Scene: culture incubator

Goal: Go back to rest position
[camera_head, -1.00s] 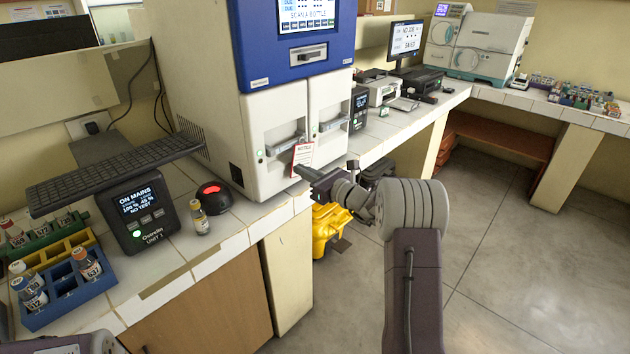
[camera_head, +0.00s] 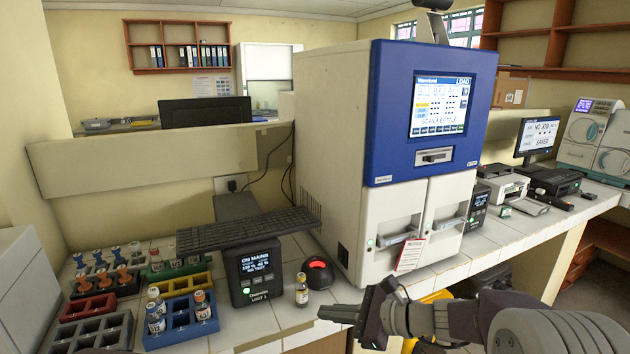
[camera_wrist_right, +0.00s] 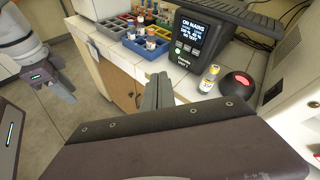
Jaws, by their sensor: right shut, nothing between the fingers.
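My right gripper (camera_head: 324,312) is in front of the counter's front edge in the head view, its fingers pointing left. In the right wrist view its fingers (camera_wrist_right: 157,88) lie together with nothing between them. My left gripper (camera_wrist_right: 66,96) shows at the far left of the right wrist view, low over the floor beside the counter. Its fingers are too small to tell open from shut.
A small vial (camera_head: 302,290) stands alone near the counter edge, beside a black device with a red light (camera_head: 318,271). Blue rack (camera_head: 182,322) and other racks with vials stand left. The white-and-blue cabinet (camera_head: 335,150) stands behind. Floor is free in front.

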